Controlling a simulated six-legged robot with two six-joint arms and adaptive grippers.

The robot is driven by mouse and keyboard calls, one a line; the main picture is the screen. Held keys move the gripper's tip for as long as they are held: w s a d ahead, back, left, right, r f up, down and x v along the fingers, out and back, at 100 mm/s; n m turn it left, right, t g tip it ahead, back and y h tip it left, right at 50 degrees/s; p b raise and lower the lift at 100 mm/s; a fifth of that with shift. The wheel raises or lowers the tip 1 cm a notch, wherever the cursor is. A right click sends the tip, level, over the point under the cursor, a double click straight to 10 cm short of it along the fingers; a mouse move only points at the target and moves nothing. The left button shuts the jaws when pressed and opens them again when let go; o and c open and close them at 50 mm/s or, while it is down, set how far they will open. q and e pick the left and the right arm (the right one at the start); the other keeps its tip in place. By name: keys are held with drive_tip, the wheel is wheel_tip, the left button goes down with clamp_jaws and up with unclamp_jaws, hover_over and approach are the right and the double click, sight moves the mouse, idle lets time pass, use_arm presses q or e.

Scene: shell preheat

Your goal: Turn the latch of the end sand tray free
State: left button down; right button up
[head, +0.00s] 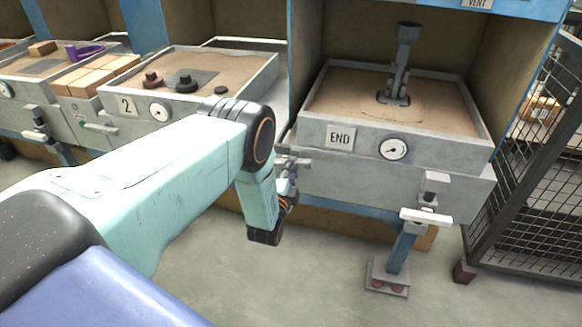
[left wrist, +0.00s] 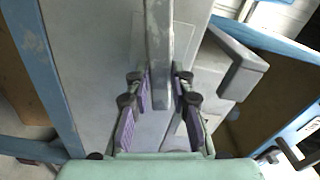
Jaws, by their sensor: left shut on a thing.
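The end sand tray (head: 314,135) has an END label and a round gauge on its front, with sand inside. A latch with a pale crossbar handle (head: 425,217) is at the right of its front, with no gripper touching it. My left gripper (head: 290,178) is at the lower left of the end tray, partly hidden by my own arm. In the left wrist view its purple-padded fingers (left wrist: 159,92) are shut on a grey bar (left wrist: 159,45). I cannot tell from the views which tray this bar belongs to. My right gripper is not in view.
A grey tool (head: 405,60) stands upright in the end tray's sand. Sand tray 2 (head: 126,105) holds dark parts, to the left. A blue leg with a foot (head: 387,280) stands below the end tray. A mesh cage (head: 530,180) bounds the right. The floor in front is clear.

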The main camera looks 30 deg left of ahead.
use_arm(q)
drive_tip(key=shift+f+m, duration=0.3)
drive_tip(key=shift+m, duration=0.9)
drive_tip(key=c, duration=1.2)
unclamp_jaws()
drive_tip(key=shift+o, duration=0.2)
drive_tip(key=v, duration=1.2)
drive_tip(key=shift+d, duration=0.1)
